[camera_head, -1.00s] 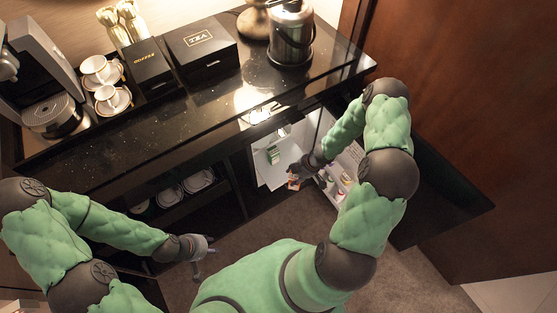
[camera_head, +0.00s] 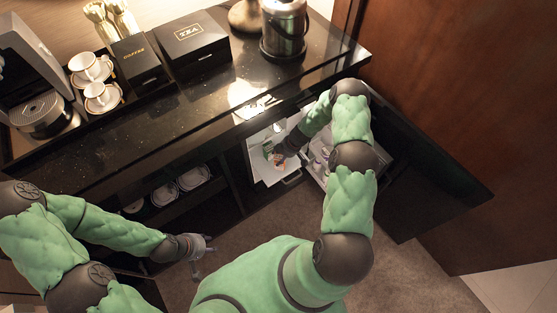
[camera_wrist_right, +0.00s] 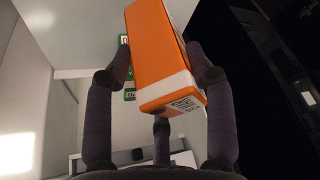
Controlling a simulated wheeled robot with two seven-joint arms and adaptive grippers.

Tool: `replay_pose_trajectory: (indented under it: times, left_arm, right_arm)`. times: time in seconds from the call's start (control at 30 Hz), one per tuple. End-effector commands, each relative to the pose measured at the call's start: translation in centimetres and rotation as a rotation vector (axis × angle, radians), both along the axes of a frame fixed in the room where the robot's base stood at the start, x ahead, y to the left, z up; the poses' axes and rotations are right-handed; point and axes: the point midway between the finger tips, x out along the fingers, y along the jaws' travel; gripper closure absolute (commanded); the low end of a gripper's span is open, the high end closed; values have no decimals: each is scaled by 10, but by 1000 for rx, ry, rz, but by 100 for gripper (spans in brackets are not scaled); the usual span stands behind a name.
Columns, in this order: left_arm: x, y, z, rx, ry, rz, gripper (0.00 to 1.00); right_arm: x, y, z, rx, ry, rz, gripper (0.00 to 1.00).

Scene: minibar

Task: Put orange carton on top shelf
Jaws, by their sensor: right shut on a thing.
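The orange carton (camera_wrist_right: 158,52) has a white band and a printed code at its near end. My right gripper (camera_wrist_right: 160,72) is shut on it, with fingers on both sides of the carton in the right wrist view. In the head view, the right gripper (camera_head: 279,155) is at the opening of the small white fridge (camera_head: 262,176), and a bit of the orange carton (camera_head: 279,163) shows beside it. A pale shelf surface (camera_wrist_right: 75,22) is behind the carton in the wrist view. My left gripper (camera_head: 201,247) hangs low in front of the cabinet, away from the fridge; its fingers look apart.
Green items (camera_wrist_right: 127,94) stand behind the carton inside the fridge. The open fridge door (camera_head: 318,160) holds several small items in its racks. The dark counter (camera_head: 190,120) overhangs the fridge, with cups, boxes and an ice bucket (camera_head: 284,30) on it.

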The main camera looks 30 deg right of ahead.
Motion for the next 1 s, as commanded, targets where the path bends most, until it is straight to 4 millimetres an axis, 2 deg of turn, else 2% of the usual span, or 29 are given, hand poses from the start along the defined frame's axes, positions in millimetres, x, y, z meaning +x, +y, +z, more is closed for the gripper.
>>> replay_pose_trajectory:
  times: [0.07, 0.37, 0.6, 1.0]
  left_arm:
    - [0, 0, -7, 0, 0, 0, 60]
    - [0, 0, -15, 0, 0, 0, 60]
    - [0, 0, -28, 0, 0, 0, 60]
    - [0, 0, -30, 0, 0, 0, 60]
  right_arm:
    - [8, -1, -11, -1, -1, 1, 86]
    - [21, -3, -25, -1, -3, 1, 86]
    - [22, -3, -55, 0, -1, 0, 86]
    - [22, -3, -58, -1, -3, -1, 86]
